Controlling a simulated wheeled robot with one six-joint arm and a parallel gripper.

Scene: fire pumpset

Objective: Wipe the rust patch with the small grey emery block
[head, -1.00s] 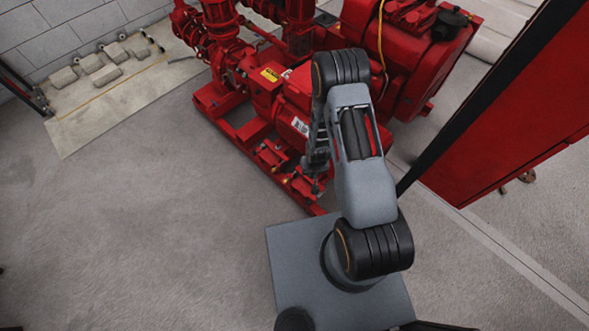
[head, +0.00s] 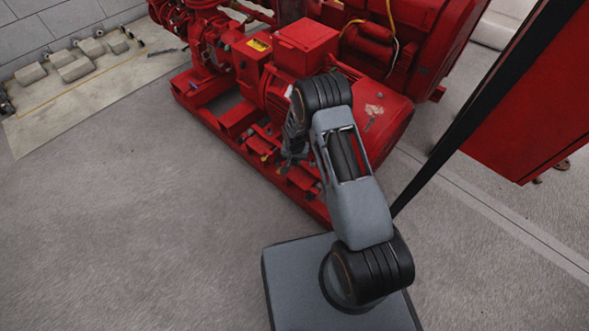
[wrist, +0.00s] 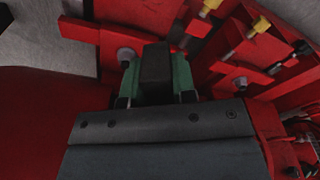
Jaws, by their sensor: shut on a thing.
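My gripper (wrist: 157,85) is shut on a small dark grey block (wrist: 155,63), which I take to be the emery block. The block sits between the two green fingers, with its far end showing. In the head view my gripper (head: 292,152) hangs left of my arm, low beside the red motor, and the block cannot be made out there. A pale, brownish worn patch (head: 374,110), likely the rust patch, shows on the rounded red motor housing, right of my arm. The gripper is apart from this patch.
The red pumpset (head: 305,45) fills the upper middle, its base rail (head: 235,135) running diagonally. A red cabinet (head: 525,120) stands at right. Several pale blocks (head: 75,68) lie on a mat at upper left. The grey floor (head: 120,220) at left is clear.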

